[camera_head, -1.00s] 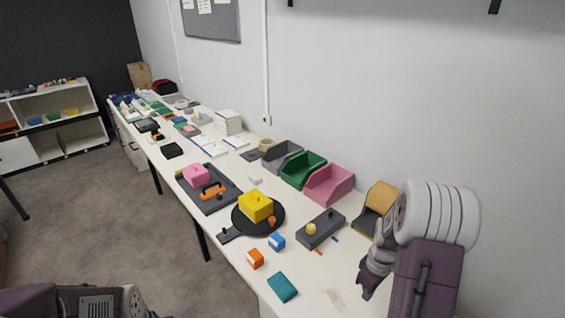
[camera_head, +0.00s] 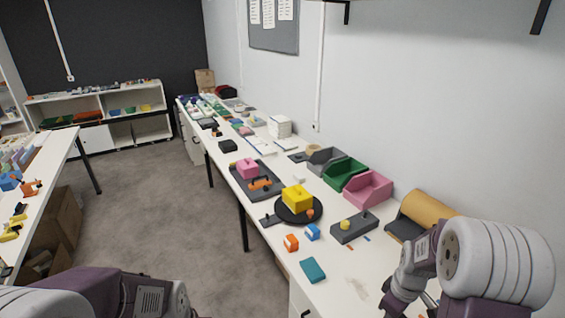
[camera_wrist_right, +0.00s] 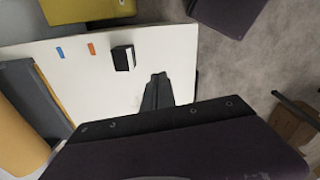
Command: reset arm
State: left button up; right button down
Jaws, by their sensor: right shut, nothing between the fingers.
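In the right wrist view my right gripper (camera_wrist_right: 157,92) has its fingers together with nothing between them. It is over the white table (camera_wrist_right: 120,90), near the table's edge. In the head view my right arm comes in at the lower right, and its fingertips are not clear there. My left arm shows only in part at the bottom left of the head view, and its gripper is out of the picture.
The long white table holds a grey block (camera_head: 354,227), teal block (camera_head: 313,270), yellow block (camera_head: 297,198), pink bin (camera_head: 368,190), green bin (camera_head: 345,175) and tan-and-grey holder (camera_head: 430,209). Another table (camera_head: 62,150) stands left. Grey floor (camera_head: 165,215) between them is open.

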jog(key=s+a+r+m, duration=0.2)
jog(key=s+a+m, duration=0.5)
jog(key=a, duration=0.5)
jog(key=shift+s+r+m, duration=0.3)
jog(key=shift+s+r, duration=0.1)
jog(key=shift+s, duration=0.05)
jog(key=shift+a, duration=0.1)
